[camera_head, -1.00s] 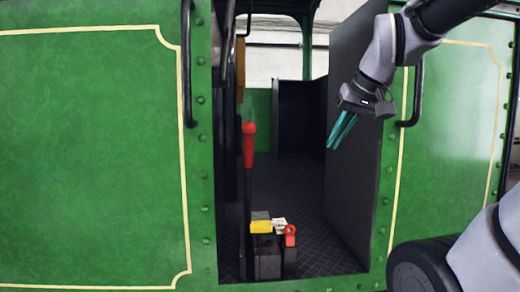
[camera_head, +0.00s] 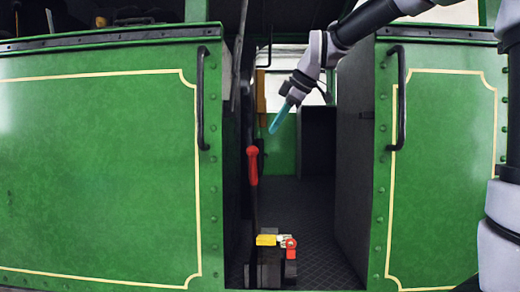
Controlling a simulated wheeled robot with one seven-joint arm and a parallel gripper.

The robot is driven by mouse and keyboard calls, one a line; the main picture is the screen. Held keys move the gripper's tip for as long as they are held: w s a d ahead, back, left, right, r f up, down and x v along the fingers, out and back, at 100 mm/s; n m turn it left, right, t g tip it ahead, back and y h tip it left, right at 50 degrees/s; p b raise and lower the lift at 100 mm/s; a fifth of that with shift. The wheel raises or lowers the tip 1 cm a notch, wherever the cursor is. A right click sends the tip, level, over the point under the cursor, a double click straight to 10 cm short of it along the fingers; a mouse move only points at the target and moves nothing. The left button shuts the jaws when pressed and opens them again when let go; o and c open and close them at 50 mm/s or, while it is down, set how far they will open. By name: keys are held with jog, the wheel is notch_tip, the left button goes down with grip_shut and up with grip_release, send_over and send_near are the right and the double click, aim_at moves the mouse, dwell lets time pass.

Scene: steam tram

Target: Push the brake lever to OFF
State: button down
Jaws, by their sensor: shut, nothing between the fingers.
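The brake lever (camera_head: 252,166) stands upright in the cab doorway, with a red grip on top of a dark shaft. Its foot is at a dark base block (camera_head: 269,272) on the floor. A yellow piece (camera_head: 266,240), a small white tag and a red round part (camera_head: 291,243) sit on the block; the tag's writing is too small to read. My gripper (camera_head: 274,131) has teal fingers, shut and empty. It appears in the doorway, above and to the right of the red grip, apart from it, pointing down and left.
The green left side panel (camera_head: 100,160) and right side panel (camera_head: 440,150) frame the narrow doorway. Black handrails (camera_head: 201,98) (camera_head: 399,97) stand at both edges. A dark inner wall (camera_head: 353,150) bounds the right side. The patterned floor (camera_head: 325,240) is clear.

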jog(key=w+a+f, duration=0.5)
jog(key=w+f, duration=0.2)
jog(key=w, duration=0.1)
jog(key=shift+a, duration=0.2)
dwell(0.3)
jog(key=shift+w+r, duration=0.1)
